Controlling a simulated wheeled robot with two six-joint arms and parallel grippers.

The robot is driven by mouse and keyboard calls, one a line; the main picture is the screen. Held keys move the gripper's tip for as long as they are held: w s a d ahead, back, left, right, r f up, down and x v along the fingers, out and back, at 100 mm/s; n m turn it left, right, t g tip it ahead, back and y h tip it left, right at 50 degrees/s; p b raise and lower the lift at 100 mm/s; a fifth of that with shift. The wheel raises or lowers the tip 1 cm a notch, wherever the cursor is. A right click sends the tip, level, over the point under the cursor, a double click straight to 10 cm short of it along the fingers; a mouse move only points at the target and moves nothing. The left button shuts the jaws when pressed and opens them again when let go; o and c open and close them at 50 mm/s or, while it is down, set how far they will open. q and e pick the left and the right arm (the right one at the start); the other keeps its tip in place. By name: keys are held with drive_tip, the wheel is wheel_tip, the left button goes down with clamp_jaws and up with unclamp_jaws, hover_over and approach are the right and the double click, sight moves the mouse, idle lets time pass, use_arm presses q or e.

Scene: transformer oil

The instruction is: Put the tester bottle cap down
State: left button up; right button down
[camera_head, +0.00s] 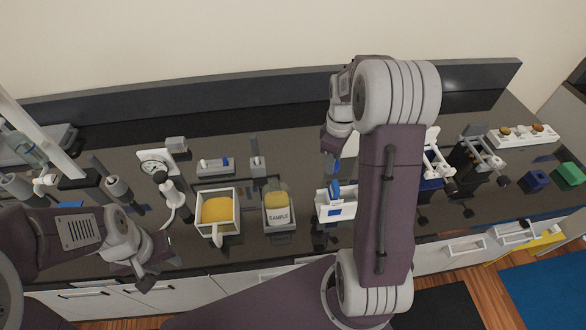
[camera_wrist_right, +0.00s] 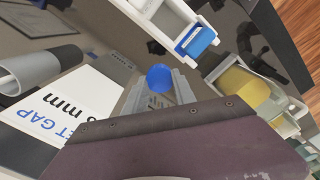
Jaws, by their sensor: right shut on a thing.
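The tester bottle cap (camera_wrist_right: 159,78), blue and round, is held between the fingertips of my right gripper (camera_wrist_right: 160,88) in the right wrist view. In the head view, a bit of blue (camera_head: 333,165) shows under my right gripper (camera_head: 334,150), above the counter; my arm hides part of this area. My left gripper (camera_head: 145,276) is low at the counter's front edge, apart from the objects; its jaws are too unclear to read.
A white holder with a blue part (camera_head: 328,207) stands below my right gripper. To its left are a SAMPLE container (camera_head: 278,213) and a white-framed container of yellow oil (camera_head: 217,210). Dark counter is bare behind the holder.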

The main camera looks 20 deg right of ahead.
drive_tip(key=p, duration=0.3)
hover_over(295, 177)
drive_tip(key=f, duration=0.6)
drive_tip(key=shift+d+f, duration=0.3)
drive_tip(key=shift+a+f, duration=0.2)
drive_tip(key=shift+a, duration=0.05)
wheel_tip(295, 177, down, 4)
drive_tip(key=shift+r, duration=0.25)
drive_tip(key=shift+w+f, duration=0.15)
drive_tip(key=shift+f, duration=0.15)
drive_tip(key=shift+f, duration=0.3)
drive_tip(key=c, duration=1)
unclamp_jaws()
drive_tip(key=shift+f, duration=0.1)
drive_tip(key=shift+c, duration=0.2)
